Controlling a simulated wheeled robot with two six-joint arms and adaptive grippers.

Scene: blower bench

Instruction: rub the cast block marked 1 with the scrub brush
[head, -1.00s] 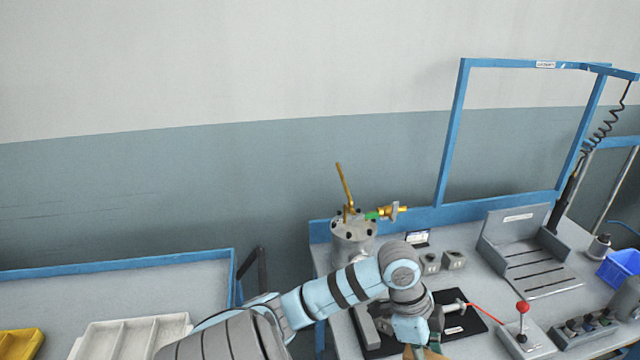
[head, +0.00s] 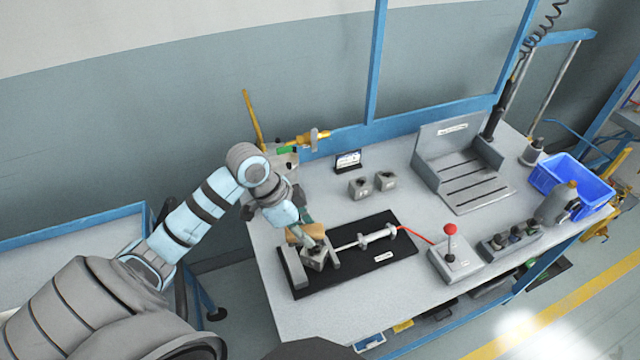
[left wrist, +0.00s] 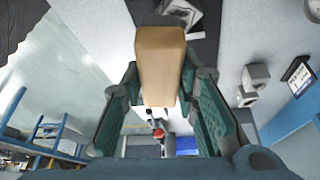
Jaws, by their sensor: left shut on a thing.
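My left gripper (head: 303,220) is shut on the scrub brush, whose tan wooden body (head: 304,233) shows under the fingers. I cannot tell whether brush and block touch. Two more grey blocks (head: 359,187) (head: 385,181) stand farther back. No number is readable. My right gripper is not in view.
A small card stand (head: 348,161) is behind the loose blocks. A red-knobbed lever box (head: 453,255) stands right of the plate. A slotted grey fixture (head: 462,170) and a blue bin (head: 572,184) are farther right.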

